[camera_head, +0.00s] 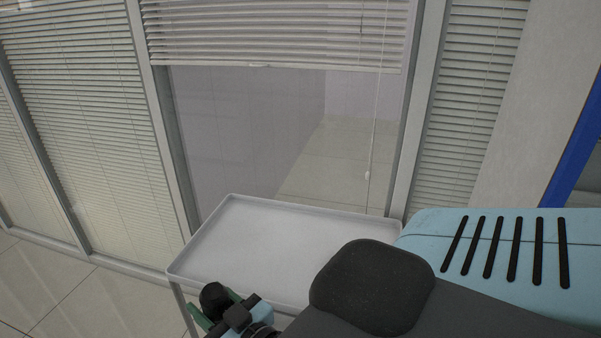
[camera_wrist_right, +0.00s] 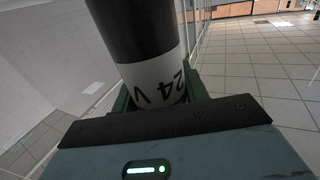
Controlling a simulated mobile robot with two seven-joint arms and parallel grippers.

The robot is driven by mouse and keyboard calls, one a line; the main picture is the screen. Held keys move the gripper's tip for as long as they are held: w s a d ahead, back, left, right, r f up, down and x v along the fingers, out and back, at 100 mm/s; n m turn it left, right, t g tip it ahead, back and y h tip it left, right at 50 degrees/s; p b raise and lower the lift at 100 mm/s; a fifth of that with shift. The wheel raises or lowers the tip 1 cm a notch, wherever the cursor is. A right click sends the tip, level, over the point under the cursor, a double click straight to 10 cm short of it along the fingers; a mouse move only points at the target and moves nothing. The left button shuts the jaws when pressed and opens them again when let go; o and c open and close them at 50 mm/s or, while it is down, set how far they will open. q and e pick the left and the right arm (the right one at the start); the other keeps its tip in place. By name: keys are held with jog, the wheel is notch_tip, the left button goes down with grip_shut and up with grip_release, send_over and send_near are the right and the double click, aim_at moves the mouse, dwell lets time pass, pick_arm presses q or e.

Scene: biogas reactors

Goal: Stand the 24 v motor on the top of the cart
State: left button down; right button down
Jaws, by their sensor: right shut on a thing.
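The 24 V motor (camera_wrist_right: 146,55) is a black cylinder with a white label band reading "24 V" in the right wrist view. In the head view its dark rounded end (camera_head: 213,298) shows at the lower left of the cart. My right gripper (camera_head: 215,310), with green fingers, is shut on the motor at the cart's near left edge. The cart's top (camera_head: 255,235) is a pale grey tray with a low rim, and its visible part is empty. My right arm hides its near right part. I cannot tell the gap between motor and tray. My left gripper is out of view.
A window with blinds (camera_head: 280,35) and its frame stand just behind the cart. A blind cord (camera_head: 374,120) hangs there. Tiled floor (camera_head: 85,300) is clear to the left of the cart. A blue post (camera_head: 575,155) stands at the far right.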

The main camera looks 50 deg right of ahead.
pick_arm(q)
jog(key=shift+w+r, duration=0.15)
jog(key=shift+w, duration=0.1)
pick_arm(e)
jog(key=w+d+f+m+h, duration=0.1)
jog(key=w+d, duration=0.2)
jog(key=w, duration=0.5)
jog(key=w+d+f+h, duration=0.1)
jog(key=w+d, duration=0.3)
jog(key=w, duration=0.5)
jog(key=shift+f+m+h, duration=0.15)
jog(key=shift+m+h, duration=0.25)
jog(key=shift+d, duration=0.1)
